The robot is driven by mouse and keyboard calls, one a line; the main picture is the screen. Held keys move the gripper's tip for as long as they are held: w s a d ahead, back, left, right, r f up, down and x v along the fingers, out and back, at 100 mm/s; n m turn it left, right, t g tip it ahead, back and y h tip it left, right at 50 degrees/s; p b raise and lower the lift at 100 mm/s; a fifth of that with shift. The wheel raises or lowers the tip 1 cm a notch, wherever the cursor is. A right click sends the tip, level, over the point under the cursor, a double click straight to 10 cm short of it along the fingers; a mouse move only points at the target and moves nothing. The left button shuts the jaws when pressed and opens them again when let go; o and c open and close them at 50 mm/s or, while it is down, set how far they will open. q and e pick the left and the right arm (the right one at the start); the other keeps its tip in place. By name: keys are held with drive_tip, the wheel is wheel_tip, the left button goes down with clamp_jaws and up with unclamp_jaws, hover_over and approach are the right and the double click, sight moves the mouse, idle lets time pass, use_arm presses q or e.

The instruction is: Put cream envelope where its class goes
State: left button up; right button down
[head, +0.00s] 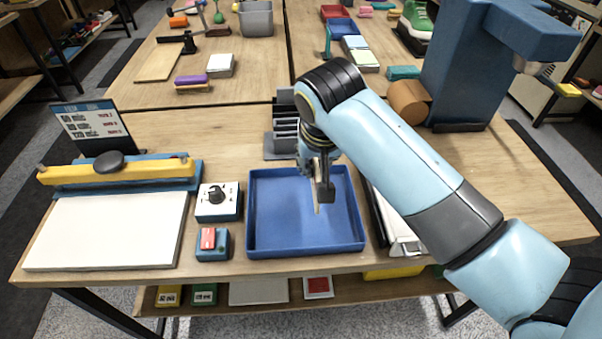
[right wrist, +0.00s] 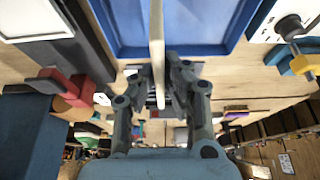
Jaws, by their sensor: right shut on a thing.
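My right gripper (head: 320,188) is over the back part of the blue tray (head: 254,215) in the head view, pointing down. It is shut on a thin cream envelope (head: 317,203), which shows nearly edge-on between the fingers. In the right wrist view the cream envelope (right wrist: 157,45) stands edge-on between the fingers of my right gripper (right wrist: 160,78), with the blue tray (right wrist: 195,50) beyond it. How high the envelope is above the tray floor is hard to tell. My left gripper is not in view.
A grey slotted rack (head: 283,140) stands behind the tray. A dial box (head: 217,202) and a red-button box (head: 212,243) stand left of it, beside a yellow-barred press (head: 115,172). A big blue machine (head: 465,75) stands at the back right. The tray floor looks empty.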

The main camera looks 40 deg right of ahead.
drive_tip(key=w+f, duration=0.1)
drive_tip(key=f, duration=0.1)
drive_tip(key=w+f, duration=0.1)
drive_tip(key=f, duration=0.1)
drive_tip(key=w+f, duration=0.1)
drive_tip(key=f, duration=0.1)
drive_tip(key=shift+w+a+f, duration=0.1)
drive_tip(key=shift+w+a, duration=0.15)
drive_tip(key=shift+a, duration=0.15)
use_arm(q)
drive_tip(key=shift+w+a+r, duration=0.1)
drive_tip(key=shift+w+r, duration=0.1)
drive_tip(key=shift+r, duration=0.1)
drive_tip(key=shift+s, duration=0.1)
use_arm(e)
drive_tip(key=shift+f, duration=0.1)
drive_tip(key=c, duration=1.4)
unclamp_jaws()
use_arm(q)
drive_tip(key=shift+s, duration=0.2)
